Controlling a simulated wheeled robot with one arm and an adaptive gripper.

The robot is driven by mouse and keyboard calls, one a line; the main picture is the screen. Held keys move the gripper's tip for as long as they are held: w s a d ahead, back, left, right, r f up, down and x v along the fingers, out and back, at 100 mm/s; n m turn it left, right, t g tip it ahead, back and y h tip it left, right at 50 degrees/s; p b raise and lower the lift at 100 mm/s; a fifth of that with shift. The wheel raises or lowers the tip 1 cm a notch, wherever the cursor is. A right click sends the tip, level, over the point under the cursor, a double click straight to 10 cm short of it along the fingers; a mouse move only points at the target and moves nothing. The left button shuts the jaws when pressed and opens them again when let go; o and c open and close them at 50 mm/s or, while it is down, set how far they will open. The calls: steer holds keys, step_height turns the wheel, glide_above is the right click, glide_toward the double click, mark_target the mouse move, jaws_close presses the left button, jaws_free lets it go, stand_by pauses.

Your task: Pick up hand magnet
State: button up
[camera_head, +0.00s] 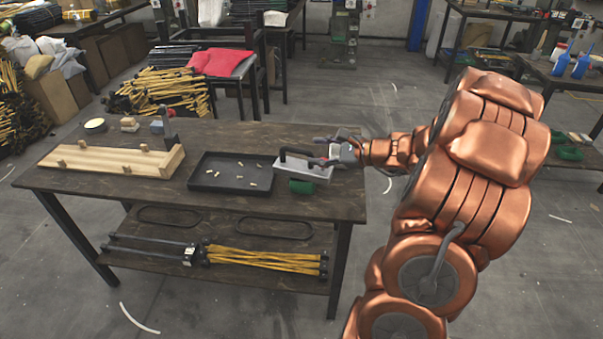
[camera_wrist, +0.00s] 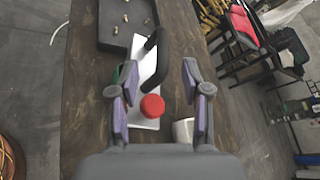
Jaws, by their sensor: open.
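The hand magnet is a pale flat block (camera_head: 305,171) with a black arched handle (camera_head: 293,152) and a red round knob (camera_wrist: 152,106). It lies on the dark wooden table near its right end, and its pale block (camera_wrist: 139,112) also shows in the wrist view. My gripper (camera_head: 338,148) is over the right end of the magnet. In the wrist view my gripper (camera_wrist: 160,75) is open, with its purple-padded fingers on either side of the magnet's handle and knob. Nothing is held. In the head view my gripper partly hides the magnet's right end.
A black tray (camera_head: 200,186) with several small rivets sits just left of the magnet. A green cylinder (camera_head: 301,187) lies in front of it. A pale cup-like object (camera_wrist: 183,131) stands close by. A wooden fixture (camera_head: 85,166) occupies the table's left.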

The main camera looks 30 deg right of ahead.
mark_target(308, 152)
steer(key=shift+d+f+m, duration=0.25)
steer(key=shift+d+m, duration=0.05)
steer(key=shift+d, duration=0.3)
steer(key=shift+w+f, duration=0.1)
steer(key=shift+w, duration=0.2)
steer(key=shift+p+x, duration=0.45)
steer(key=shift+x, duration=3.15)
steer(key=shift+s+a+f, duration=0.1)
steer(key=shift+s+f, duration=0.05)
steer(key=shift+c, duration=0.4)
jaws_close()
